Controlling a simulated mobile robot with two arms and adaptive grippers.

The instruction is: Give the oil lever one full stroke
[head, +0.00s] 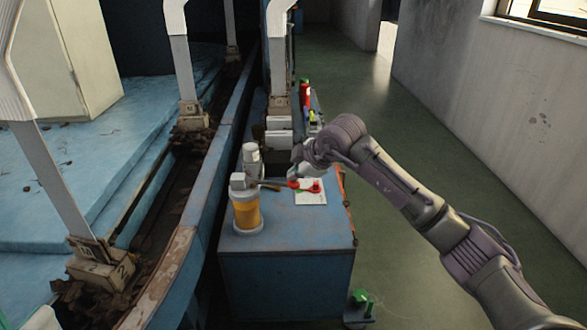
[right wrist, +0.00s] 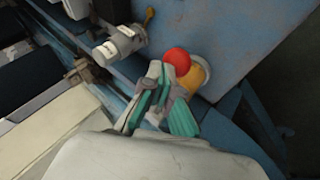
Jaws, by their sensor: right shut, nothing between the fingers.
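The oil pump's orange reservoir (head: 246,212) stands upright on the near end of the blue bench, with a grey head on top. The lever (head: 268,183) reaches right from the pump and ends in a red knob (head: 293,184). My right gripper (head: 294,171) is just above the red knob, pointing down, shut and empty. In the right wrist view the red knob (right wrist: 177,60) lies just past the fingertips (right wrist: 162,82), with the orange reservoir (right wrist: 190,77) partly hidden behind it. I cannot tell whether the fingers touch the knob. My left gripper is not in view.
A grey-white cylinder (head: 251,160) stands behind the pump. A white card (head: 311,199) with a second red knob (head: 316,187) is right of the lever. A red bottle (head: 304,94) and small items sit farther back on the blue bench (head: 288,245).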

